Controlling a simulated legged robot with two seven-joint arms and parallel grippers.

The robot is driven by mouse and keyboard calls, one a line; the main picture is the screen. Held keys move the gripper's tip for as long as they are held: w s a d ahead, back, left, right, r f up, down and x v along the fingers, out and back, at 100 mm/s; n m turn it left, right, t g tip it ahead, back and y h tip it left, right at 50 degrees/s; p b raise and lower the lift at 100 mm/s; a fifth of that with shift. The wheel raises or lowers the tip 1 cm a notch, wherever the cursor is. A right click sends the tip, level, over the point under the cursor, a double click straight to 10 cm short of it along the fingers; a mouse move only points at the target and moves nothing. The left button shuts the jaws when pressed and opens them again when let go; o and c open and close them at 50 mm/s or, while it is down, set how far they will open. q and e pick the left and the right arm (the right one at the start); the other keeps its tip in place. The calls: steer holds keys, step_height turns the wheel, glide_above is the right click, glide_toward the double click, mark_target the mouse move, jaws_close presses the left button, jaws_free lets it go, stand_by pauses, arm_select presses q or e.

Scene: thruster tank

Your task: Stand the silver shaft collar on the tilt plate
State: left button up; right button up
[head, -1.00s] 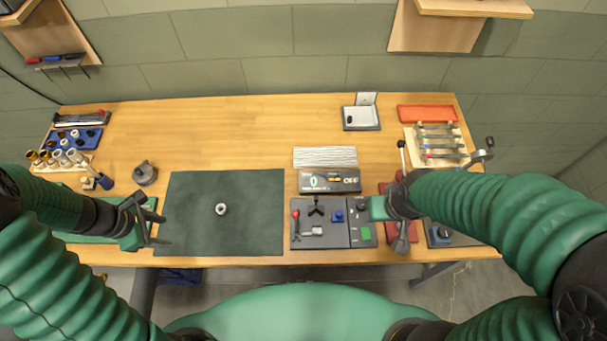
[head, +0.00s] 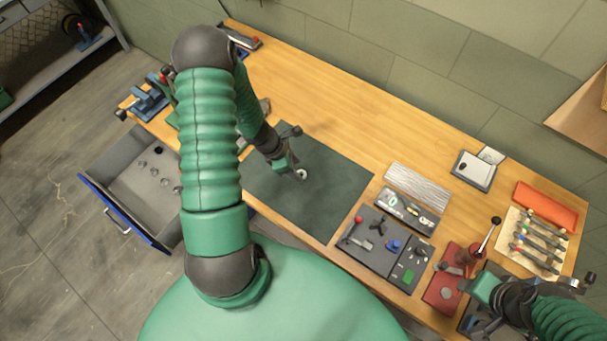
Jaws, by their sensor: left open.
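The silver shaft collar (head: 303,174) is a small ring lying on the dark green mat (head: 335,190). My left gripper (head: 297,173) is open right beside the collar, with its fingertips low over the mat at the collar's left edge. I cannot tell whether they touch it. A pale square plate in a grey frame (head: 473,172), with a small dark thing on it and a white card behind, stands at the back right; it may be the tilt plate. My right gripper (head: 478,292) is near the red fixture at the front right; its fingers are unclear.
A grey tool board (head: 372,255) with several small parts lies right of the mat. A red lever fixture (head: 465,255), an orange tray (head: 545,205) and a rack of tools (head: 530,240) fill the right end. An open drawer (head: 135,205) juts out at left. The back middle is clear.

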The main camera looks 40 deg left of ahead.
mark_target(304, 177)
arm_select(q)
steer(key=shift+w+d+f, duration=0.15)
steer(key=shift+d+f, duration=0.25)
steer(key=shift+f, duration=0.25)
steer(key=shift+w+d+f, duration=0.15)
steer(key=shift+d+f, duration=0.2)
steer(key=shift+f, duration=0.25)
steer(key=shift+a+f, duration=0.15)
steer(key=shift+f, duration=0.15)
steer(key=shift+w+a+f, duration=0.1)
steer(key=shift+a+f, duration=0.15)
steer(key=shift+a, duration=0.35)
steer(key=shift+a+f, duration=0.1)
steer(key=shift+a, duration=0.1)
steer(key=c, duration=0.6)
steer(key=shift+d, duration=0.35)
steer(key=c, duration=0.5)
steer(key=shift+d+r, duration=0.2)
jaws_close()
arm_select(e)
steer(key=shift+s+r, duration=0.1)
steer(key=shift+s, duration=0.15)
